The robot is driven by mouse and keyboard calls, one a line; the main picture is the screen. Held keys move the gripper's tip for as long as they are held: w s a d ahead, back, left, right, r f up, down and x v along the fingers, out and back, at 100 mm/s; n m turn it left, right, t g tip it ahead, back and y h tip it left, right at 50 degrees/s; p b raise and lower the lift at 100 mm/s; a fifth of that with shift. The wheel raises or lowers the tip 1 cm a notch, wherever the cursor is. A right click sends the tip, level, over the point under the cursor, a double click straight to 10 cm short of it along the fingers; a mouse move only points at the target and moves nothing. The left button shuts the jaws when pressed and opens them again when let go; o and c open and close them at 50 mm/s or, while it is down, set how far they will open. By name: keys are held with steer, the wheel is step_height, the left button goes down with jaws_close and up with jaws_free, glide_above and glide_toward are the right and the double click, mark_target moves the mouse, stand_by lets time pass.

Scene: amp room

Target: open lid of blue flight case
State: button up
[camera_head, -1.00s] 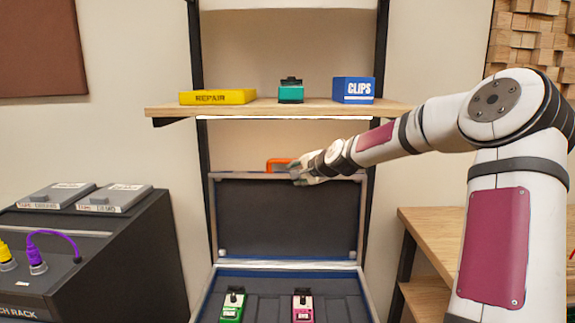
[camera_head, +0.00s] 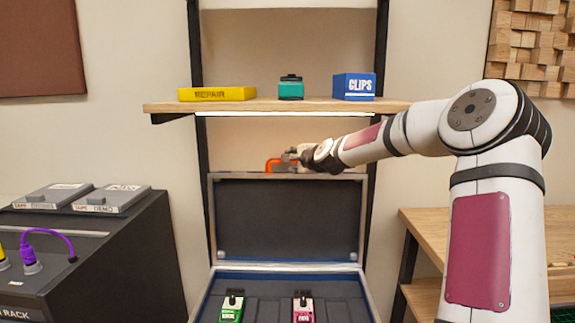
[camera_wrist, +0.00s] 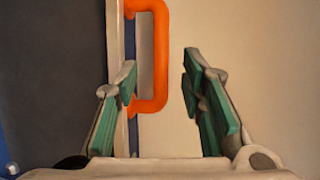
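The blue flight case (camera_head: 289,273) is open below the shelf. Its lid (camera_head: 287,218) stands about upright, with the dark lining facing me. An orange handle (camera_head: 281,163) shows at the lid's top edge. My gripper (camera_head: 290,157) is at this top edge, beside the handle. In the wrist view, my gripper (camera_wrist: 160,68) is open. The lid's pale rim and the orange handle (camera_wrist: 160,55) lie between the fingers. The left finger is close to the rim, but I cannot tell whether it touches. The right finger is apart from the handle.
A green pedal (camera_head: 232,308) and a pink pedal (camera_head: 303,309) sit in the case. The wooden shelf (camera_head: 265,104) above holds a yellow box (camera_head: 217,94), a teal pedal (camera_head: 291,88) and a blue box (camera_head: 354,87). A dark rack (camera_head: 125,250) stands left, a wooden table (camera_head: 430,232) right.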

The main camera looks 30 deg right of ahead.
mark_target(288, 174)
steer(key=shift+x, duration=2.7)
jaws_close()
